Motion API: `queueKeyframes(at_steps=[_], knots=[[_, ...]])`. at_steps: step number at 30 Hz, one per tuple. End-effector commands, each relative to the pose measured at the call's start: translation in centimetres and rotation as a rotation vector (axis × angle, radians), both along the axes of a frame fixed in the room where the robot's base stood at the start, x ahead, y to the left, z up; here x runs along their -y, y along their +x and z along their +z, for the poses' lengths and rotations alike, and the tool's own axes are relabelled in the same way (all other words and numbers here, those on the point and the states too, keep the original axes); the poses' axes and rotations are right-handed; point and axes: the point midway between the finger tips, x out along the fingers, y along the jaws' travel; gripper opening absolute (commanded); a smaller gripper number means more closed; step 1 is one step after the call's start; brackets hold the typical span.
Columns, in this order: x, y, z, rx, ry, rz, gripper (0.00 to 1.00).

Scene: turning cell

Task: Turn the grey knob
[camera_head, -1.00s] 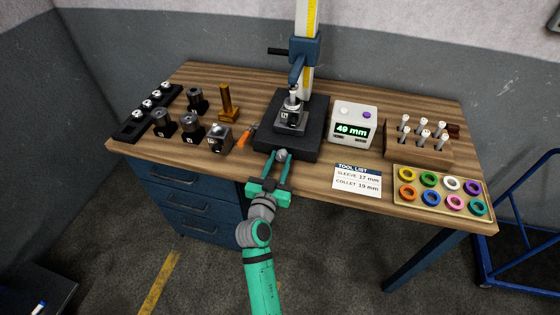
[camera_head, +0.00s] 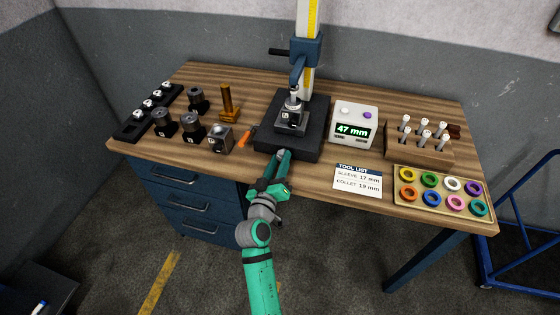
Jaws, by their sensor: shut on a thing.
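The grey knob (camera_head: 281,155) sits low on the front face of the black base (camera_head: 272,140) of a height gauge, and is mostly hidden by my fingers. My green gripper (camera_head: 283,156) is shut on it from the front, with its jaws turned so that one finger largely covers the other. The white readout box (camera_head: 352,127) to the right shows 47 mm in green digits. A dark block with a metal piece (camera_head: 291,116) stands on the base, under the blue carriage (camera_head: 304,50) of the column.
Several dark holders (camera_head: 190,130), a brass stand (camera_head: 228,105) and an orange-handled tool (camera_head: 247,137) are to the left. A tool list card (camera_head: 358,183), a tray of coloured rings (camera_head: 443,170) and a wooden rack (camera_head: 415,147) are to the right.

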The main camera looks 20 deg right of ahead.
Motion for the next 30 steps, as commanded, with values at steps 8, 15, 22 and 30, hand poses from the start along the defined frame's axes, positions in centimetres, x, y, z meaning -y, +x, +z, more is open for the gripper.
queueKeyframes(at_steps=[8,15,22,30], knots=[[-0.09,-0.01,-0.06,-0.014,-0.02,0.001,0.08],[-0.09,-0.01,-0.06,-0.014,-0.02,0.001,0.08],[-0.07,0.0,-0.07,-0.014,-0.02,0.001,0.49],[-0.03,0.0,-0.09,-0.013,-0.017,0.0,0.49]])
